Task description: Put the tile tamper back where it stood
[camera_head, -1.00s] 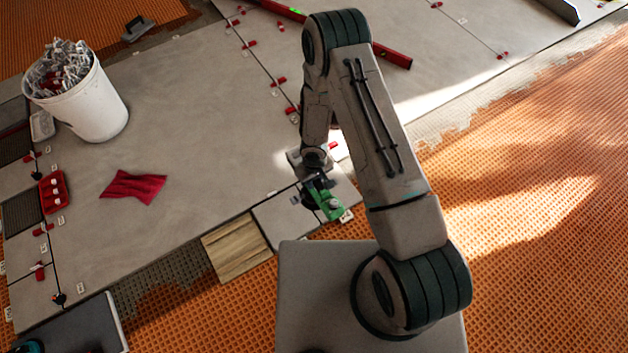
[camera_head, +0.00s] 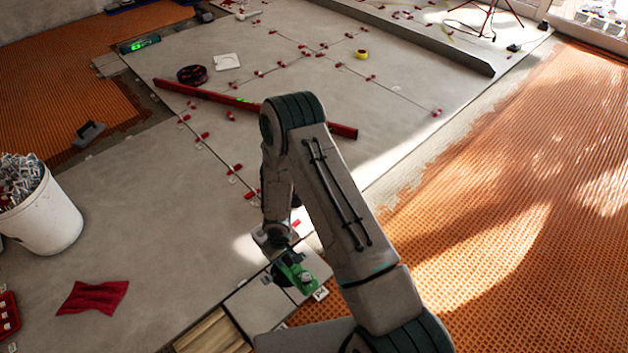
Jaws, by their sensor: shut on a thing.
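My gripper (camera_head: 283,266) is at the lower middle of the view, low over the grey tiles at the front edge of the tiled floor. It is shut on a green and dark tool, which I take to be the tile tamper (camera_head: 297,279). My arm hides part of the tool, and I cannot tell whether its underside touches the tile. A small white tag (camera_head: 320,293) lies just right of it.
A white bucket (camera_head: 45,220) of clips stands at the left, with a red cloth (camera_head: 93,297) below it. A long red level (camera_head: 215,97) lies across the tiles behind my arm. A wood-look tile (camera_head: 213,335) is at the front. Orange matting (camera_head: 500,230) covers the right.

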